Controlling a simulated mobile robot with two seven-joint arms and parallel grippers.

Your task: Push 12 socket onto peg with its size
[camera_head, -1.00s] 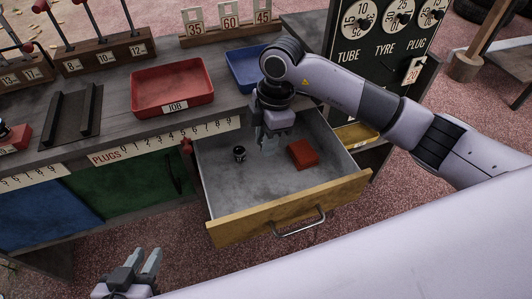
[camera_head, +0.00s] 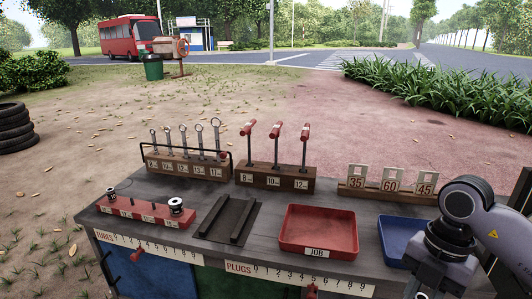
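The red peg rail (camera_head: 146,212) lies on the left of the bench top, with small number labels along its front that are too small to read surely. A metal socket (camera_head: 176,205) stands at its right end, and a smaller one (camera_head: 112,193) stands near its left end. Between them are low pegs. My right gripper (camera_head: 438,288) hangs at the bottom right, in front of the blue tray; its fingertips are cut off by the picture edge, so its opening is hidden.
A dark two-bar holder (camera_head: 228,220) lies beside the rail. Behind stand a wrench rack (camera_head: 188,165), a rack of red-handled tools (camera_head: 275,178) and a card stand (camera_head: 388,190).

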